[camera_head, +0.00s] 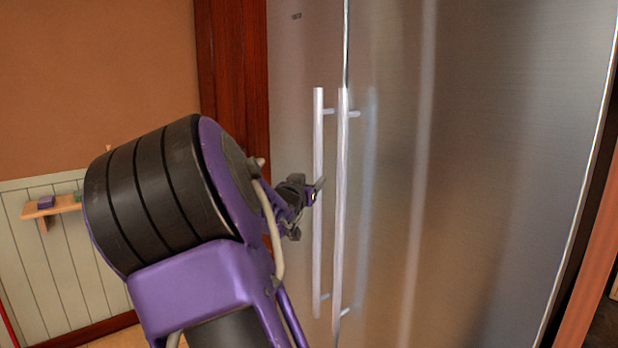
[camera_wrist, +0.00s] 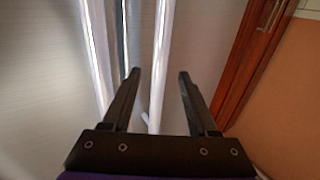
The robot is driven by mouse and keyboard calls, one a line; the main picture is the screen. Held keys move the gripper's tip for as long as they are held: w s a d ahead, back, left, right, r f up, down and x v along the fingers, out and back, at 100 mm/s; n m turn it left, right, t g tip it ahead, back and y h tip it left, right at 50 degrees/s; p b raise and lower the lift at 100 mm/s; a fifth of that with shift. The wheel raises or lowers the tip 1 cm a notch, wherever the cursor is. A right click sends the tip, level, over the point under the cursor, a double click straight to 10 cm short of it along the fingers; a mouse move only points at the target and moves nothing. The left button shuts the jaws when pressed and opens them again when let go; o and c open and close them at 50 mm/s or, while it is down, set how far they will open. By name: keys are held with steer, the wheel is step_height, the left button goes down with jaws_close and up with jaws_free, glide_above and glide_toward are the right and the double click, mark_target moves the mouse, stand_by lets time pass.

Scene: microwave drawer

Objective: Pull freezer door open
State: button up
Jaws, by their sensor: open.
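The freezer door (camera_head: 291,60) is the narrow left door of a steel fridge, and it is closed. Its long vertical bar handle (camera_head: 318,125) stands beside the seam. My gripper (camera_head: 316,191) is at mid-height of this handle, on its left side. In the wrist view my open gripper (camera_wrist: 159,74) has one finger on each side of the same handle (camera_wrist: 163,35) in the picture. The fingers do not appear closed on it. I cannot tell how deep the bar sits between them or whether they touch it.
The wide right door (camera_head: 480,150) is closed; its parallel handle (camera_head: 341,200) stands close to the freezer handle. A dark red wood panel (camera_head: 232,60) borders the fridge on the left. A small wall shelf (camera_head: 50,209) is at far left.

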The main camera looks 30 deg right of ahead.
mark_target(317, 174)
steer(key=x, duration=0.7)
steer(key=shift+w+d, duration=0.15)
jaws_close()
stand_by(1.2)
